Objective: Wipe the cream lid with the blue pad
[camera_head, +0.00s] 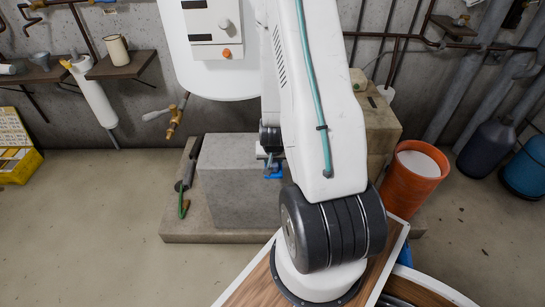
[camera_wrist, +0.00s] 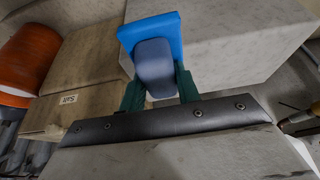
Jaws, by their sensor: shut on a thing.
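The blue pad (camera_wrist: 133,33) is a flat bright blue slab with a grey-blue grip block (camera_wrist: 155,66), seen close up in the wrist view. My gripper (camera_wrist: 158,82) has its green fingers on either side of the grip block and is shut on it. In the head view the blue pad (camera_head: 274,175) shows small by my gripper (camera_head: 268,160), near the top of the grey block; my arm hides part of this. A pale, creamy round top (camera_head: 417,163) shows on the orange bucket at right, apart from the pad. I cannot tell surely that it is the cream lid.
A grey concrete block (camera_head: 225,180) stands on a low slab. Stacked tan blocks (camera_head: 378,118) stand behind my arm, beside the orange bucket (camera_head: 408,189). A hose tool (camera_head: 184,190) lies left of the grey block. Dark and blue jugs stand far right.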

